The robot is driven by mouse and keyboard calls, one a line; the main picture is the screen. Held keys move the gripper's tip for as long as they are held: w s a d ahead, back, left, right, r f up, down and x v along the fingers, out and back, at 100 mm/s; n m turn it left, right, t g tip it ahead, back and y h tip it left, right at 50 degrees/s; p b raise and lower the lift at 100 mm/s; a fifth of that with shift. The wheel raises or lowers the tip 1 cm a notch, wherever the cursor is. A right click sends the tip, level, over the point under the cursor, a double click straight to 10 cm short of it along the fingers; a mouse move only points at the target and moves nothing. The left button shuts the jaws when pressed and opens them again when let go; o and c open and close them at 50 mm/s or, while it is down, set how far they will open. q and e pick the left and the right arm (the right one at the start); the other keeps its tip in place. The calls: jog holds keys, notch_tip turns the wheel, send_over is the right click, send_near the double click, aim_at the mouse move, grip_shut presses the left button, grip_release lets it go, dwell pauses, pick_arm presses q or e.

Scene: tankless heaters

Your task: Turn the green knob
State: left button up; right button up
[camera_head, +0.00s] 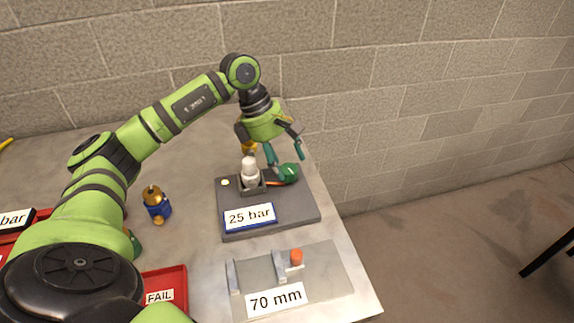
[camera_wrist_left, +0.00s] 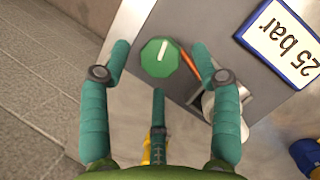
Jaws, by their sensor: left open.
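The green knob (camera_wrist_left: 160,57), with a white line on its top, shows between the two upper fingers of my left gripper (camera_wrist_left: 158,72) in the left wrist view. The fingers are spread on both sides of it, apart from it. In the head view the green knob (camera_head: 289,172) sits at the back right of the grey base plate (camera_head: 300,212). My left gripper (camera_head: 285,160) hangs just above and beside it, open and empty. An orange strip (camera_wrist_left: 190,62) lies beside the knob. My right gripper is not in view.
A white fitting (camera_head: 250,168) stands left of the knob, behind the "25 bar" sign (camera_head: 250,217). A blue and brass part (camera_head: 156,205) stands further left. A "70 mm" plate (camera_head: 335,275) lies in front. A red FAIL tray (camera_head: 170,282) is at the front left. The table edge is right.

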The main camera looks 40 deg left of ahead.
pick_arm(q)
jog(key=v, duration=0.9)
jog(key=shift+r, duration=0.3)
jog(key=shift+s+d, duration=0.1)
